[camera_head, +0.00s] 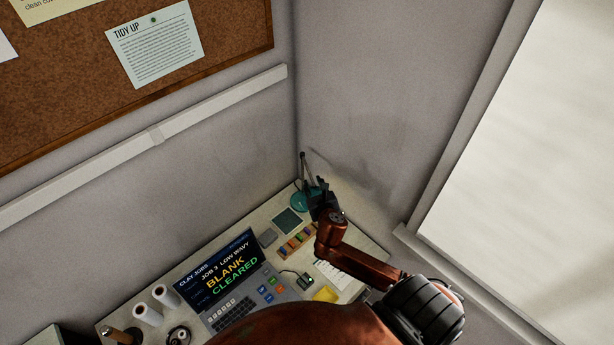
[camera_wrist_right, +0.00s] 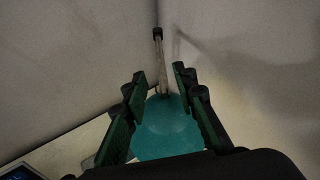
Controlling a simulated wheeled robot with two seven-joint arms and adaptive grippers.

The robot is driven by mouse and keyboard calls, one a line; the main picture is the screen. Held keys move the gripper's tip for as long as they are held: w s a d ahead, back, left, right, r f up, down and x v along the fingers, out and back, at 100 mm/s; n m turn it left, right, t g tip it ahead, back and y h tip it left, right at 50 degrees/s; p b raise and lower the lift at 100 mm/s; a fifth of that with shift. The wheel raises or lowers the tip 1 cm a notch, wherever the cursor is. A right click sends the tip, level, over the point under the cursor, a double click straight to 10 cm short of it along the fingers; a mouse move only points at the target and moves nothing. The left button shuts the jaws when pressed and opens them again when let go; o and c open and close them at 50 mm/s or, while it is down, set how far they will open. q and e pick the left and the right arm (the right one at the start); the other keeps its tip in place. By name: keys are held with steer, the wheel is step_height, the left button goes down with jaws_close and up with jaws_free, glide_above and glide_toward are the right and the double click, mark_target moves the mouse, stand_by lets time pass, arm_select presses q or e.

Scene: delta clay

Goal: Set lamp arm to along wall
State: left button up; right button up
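The lamp stands in the far corner of the desk, with a teal round part (camera_head: 299,201) low down and a thin grey arm (camera_head: 304,168) rising near the wall corner. In the right wrist view, the lamp's teal round part (camera_wrist_right: 168,130) lies beyond and between my fingers, and its thin arm (camera_wrist_right: 162,65) rises to a dark joint at the top. My right gripper (camera_head: 316,190) is beside the lamp in the head view and partly covers it. The right wrist view shows the right gripper (camera_wrist_right: 159,73) open, with nothing held. My left gripper is not in view.
Several coloured blocks (camera_head: 297,241), a yellow note (camera_head: 325,294), and white rolls (camera_head: 165,296) are nearby. Walls meet closely behind the lamp. A pale window-like panel (camera_head: 540,170) is at right.

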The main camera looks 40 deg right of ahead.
mark_target(310, 174)
steer(key=x, duration=0.7)
steer(key=shift+w+d+f, duration=0.15)
steer(key=shift+w+d, duration=0.05)
steer(key=shift+d, duration=0.05)
jaws_close()
stand_by(0.5)
